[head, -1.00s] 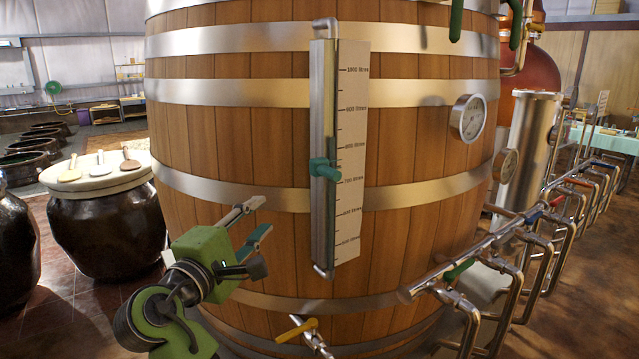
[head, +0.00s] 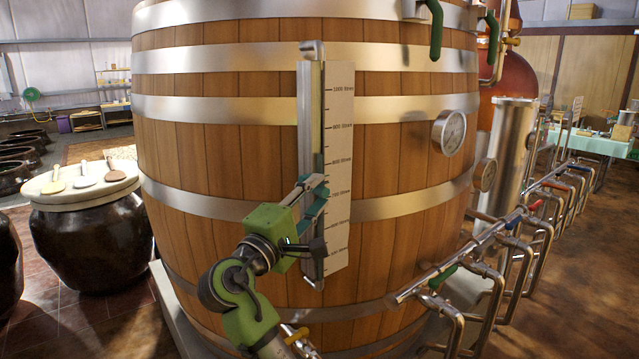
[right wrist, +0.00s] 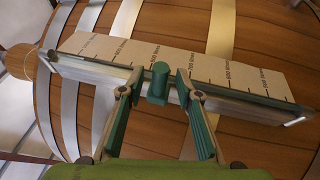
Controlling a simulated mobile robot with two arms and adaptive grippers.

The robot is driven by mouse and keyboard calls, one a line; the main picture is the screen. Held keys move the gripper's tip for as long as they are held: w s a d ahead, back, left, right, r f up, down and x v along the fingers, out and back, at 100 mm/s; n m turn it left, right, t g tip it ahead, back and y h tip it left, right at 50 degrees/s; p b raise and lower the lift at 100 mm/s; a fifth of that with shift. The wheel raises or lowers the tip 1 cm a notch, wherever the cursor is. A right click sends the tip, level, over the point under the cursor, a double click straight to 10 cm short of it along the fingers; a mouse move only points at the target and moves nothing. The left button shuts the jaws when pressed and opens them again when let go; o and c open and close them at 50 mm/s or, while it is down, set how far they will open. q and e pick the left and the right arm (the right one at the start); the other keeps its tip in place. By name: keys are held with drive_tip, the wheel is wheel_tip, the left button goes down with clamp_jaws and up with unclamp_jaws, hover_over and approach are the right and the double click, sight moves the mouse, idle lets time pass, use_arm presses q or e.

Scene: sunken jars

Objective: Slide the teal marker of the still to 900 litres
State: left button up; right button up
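The tall wooden vat carries a vertical metal gauge tube (head: 304,110) with a pale scale board (head: 341,120) beside it, marked in litres with 1000 near the top. The teal marker (right wrist: 160,82) sits on the tube between the 700 and 800 marks. In the head view my gripper mostly hides it. My right gripper (head: 316,188) is at the marker. In the right wrist view its two teal fingers (right wrist: 158,85) stand open on either side of the marker, with a small gap on each side. My left gripper is not in view.
A round dial (head: 449,132) is on the vat to the right of the scale. Metal pipes with coloured handles (head: 490,245) run along the lower right. A dark jar with a pale lid (head: 85,183) stands at the left. The tube above the marker looks clear.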

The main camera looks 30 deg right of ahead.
drive_tip(key=shift+x, duration=1.1)
clamp_jaws()
wheel_tip(320, 180, up, 11)
drive_tip(key=p, duration=0.7)
unclamp_jaws()
